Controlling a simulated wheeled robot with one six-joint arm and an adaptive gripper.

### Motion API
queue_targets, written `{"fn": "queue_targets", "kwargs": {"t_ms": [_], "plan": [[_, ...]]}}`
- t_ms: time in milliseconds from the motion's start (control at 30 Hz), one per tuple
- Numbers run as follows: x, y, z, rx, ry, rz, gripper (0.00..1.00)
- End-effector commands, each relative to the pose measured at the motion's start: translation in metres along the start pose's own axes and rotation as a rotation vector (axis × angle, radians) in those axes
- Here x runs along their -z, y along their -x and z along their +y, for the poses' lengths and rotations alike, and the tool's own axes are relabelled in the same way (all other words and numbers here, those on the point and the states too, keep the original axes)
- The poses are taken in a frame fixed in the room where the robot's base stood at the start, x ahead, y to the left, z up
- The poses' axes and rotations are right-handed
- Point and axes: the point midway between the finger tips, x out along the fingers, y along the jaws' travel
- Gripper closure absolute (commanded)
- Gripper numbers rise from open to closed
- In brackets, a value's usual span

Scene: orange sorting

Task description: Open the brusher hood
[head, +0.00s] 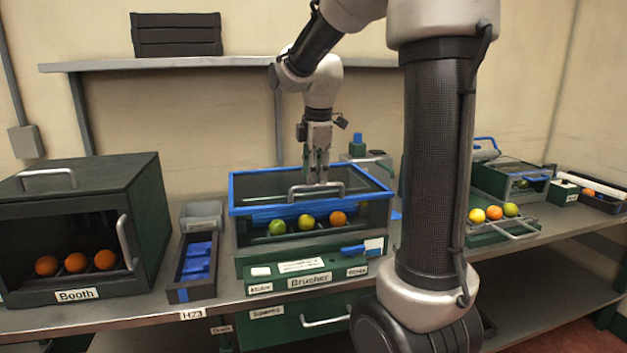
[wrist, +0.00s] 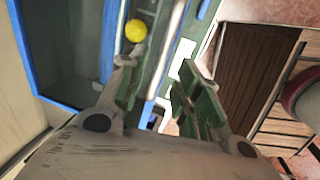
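The brusher (head: 310,270) stands mid-bench, a green machine with a labelled front panel. Its hood (head: 250,205) is a clear lid with a blue rim, lying down over the box, so it looks closed. A grey bar handle (head: 342,186) is on the hood near its front edge. My gripper (head: 318,180) points down right at the handle, with its fingertips beside or just above the bar; I cannot tell whether they touch it. In the wrist view the two green-padded fingers (wrist: 157,95) are apart, with nothing clearly clamped between them.
Several fruits (head: 306,222) sit in the brusher's front. A blue lever (head: 355,250) is at its right front. The booth (head: 80,210) with oranges stands left, beside a tray of blue pieces (head: 177,292). A shelf (head: 180,64) hangs behind. Another fruit station (head: 520,222) is right.

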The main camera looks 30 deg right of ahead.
Motion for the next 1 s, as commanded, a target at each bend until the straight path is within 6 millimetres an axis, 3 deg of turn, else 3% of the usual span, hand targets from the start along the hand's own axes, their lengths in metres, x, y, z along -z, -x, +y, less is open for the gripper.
{"fn": "queue_targets", "kwargs": {"t_ms": [200,500,700,1000], "plan": [[0.0,-0.024,0.0,0.001,-0.001,0.0,0.67],[0.0,-0.027,0.0,-0.001,-0.002,0.0,0.67],[0.0,-0.026,0.0,-0.001,-0.002,0.0,1.0],[0.0,-0.025,0.001,-0.002,-0.002,0.0,1.0]]}}
